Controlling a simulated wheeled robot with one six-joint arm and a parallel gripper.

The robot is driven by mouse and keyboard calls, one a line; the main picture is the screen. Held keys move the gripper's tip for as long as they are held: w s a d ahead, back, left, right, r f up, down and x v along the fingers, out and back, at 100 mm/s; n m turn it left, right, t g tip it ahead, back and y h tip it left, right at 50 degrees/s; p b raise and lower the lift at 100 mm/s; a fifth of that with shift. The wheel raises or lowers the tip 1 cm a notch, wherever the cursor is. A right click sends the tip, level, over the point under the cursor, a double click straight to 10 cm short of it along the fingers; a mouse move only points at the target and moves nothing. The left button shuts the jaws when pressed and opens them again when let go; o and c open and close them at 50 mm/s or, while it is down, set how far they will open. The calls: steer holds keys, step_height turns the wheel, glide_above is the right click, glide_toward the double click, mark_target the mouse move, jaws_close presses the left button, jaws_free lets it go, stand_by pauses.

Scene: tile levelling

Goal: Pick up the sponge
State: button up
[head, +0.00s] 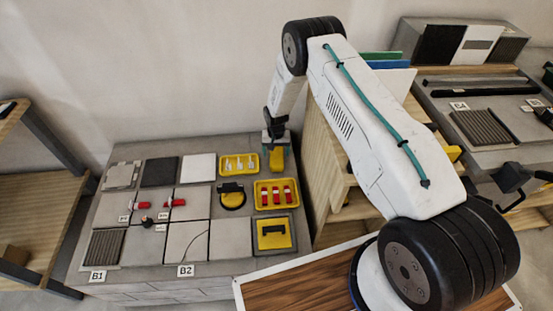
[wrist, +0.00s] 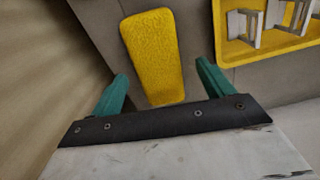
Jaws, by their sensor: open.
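The sponge (wrist: 150,50) is a yellow, long, rounded block lying on the grey surface in the wrist view. In the head view it shows as a small yellow block (head: 277,159) at the back right corner of the grey table, just below my gripper (head: 275,140). In the wrist view, my gripper (wrist: 162,72) has its two green fingers spread apart, with the lower end of the sponge in the gap between them. The fingers do not appear to touch it. The exact height of the fingertips above the sponge cannot be told.
A yellow tray with white clips (head: 239,173) lies just left of the sponge. A yellow tray with red pieces (head: 257,206) and a black-and-yellow round tool (head: 232,197) are nearer. Grey tiles cover the table's left. A wooden shelf unit (head: 318,165) stands close on the right.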

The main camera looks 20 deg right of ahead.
mark_target(277, 155)
step_height(277, 155, down, 3)
steer(key=shift+d+f, duration=0.15)
steer(key=shift+f, duration=0.05)
steer(key=shift+c, duration=0.3)
steer(key=c, duration=1)
step_height(277, 155, up, 10)
steer(key=shift+r, duration=0.1)
steer(key=o, duration=0.4)
steer(key=c, duration=0.3)
